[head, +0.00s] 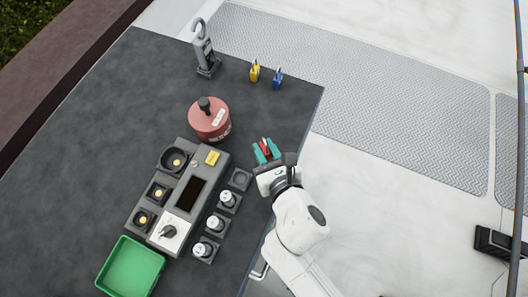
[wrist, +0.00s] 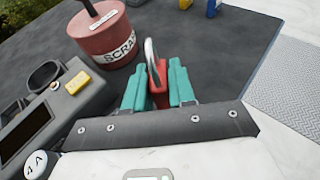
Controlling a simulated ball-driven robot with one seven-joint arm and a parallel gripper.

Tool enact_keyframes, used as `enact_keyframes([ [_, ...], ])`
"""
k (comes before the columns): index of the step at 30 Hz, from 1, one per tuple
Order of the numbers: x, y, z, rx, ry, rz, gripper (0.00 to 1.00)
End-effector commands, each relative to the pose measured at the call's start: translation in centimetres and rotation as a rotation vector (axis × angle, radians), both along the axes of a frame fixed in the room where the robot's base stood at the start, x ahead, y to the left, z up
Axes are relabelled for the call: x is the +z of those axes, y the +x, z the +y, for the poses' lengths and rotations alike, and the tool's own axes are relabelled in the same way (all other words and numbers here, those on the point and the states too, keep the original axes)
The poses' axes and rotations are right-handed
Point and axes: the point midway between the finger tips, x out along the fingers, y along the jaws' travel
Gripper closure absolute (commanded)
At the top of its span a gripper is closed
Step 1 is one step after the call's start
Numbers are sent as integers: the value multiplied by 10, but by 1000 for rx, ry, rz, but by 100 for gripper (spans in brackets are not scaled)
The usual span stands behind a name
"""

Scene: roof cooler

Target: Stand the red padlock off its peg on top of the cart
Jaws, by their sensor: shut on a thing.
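My gripper (head: 266,151) has teal fingers and is shut on the red padlock (head: 265,146). In the wrist view the red padlock (wrist: 158,84) sits between the two teal fingers (wrist: 158,88), with its silver shackle pointing up and away. The cart top (head: 100,110) is a dark grey surface, and the padlock is over its right part. I cannot tell whether the padlock touches the cart top. A yellow padlock (head: 254,71) and a blue padlock (head: 278,78) stand near the cart's far right corner.
A red canister (head: 210,120) labelled SCRAP stands left of my gripper. A grey console (head: 160,190) with dials and a yellow tag (head: 212,158) lies nearer. A hooked grey device (head: 206,55) stands at the back and a green tray (head: 131,268) at the front. Cart top between canister and padlocks is clear.

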Motion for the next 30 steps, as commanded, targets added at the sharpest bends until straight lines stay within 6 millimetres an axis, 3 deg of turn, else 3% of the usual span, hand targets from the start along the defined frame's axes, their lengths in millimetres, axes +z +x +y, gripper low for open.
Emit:
enact_keyframes([
  [5, -8, 6, 3, -1, 1, -1, 100],
  [12, -39, 7, 3, -2, 1, -1, 100],
  [24, -42, 6, 3, -1, 1, -2, 100],
  [25, -41, 6, 3, -1, 1, -1, 73],
  [30, -41, 6, 3, -1, 1, -1, 56],
])
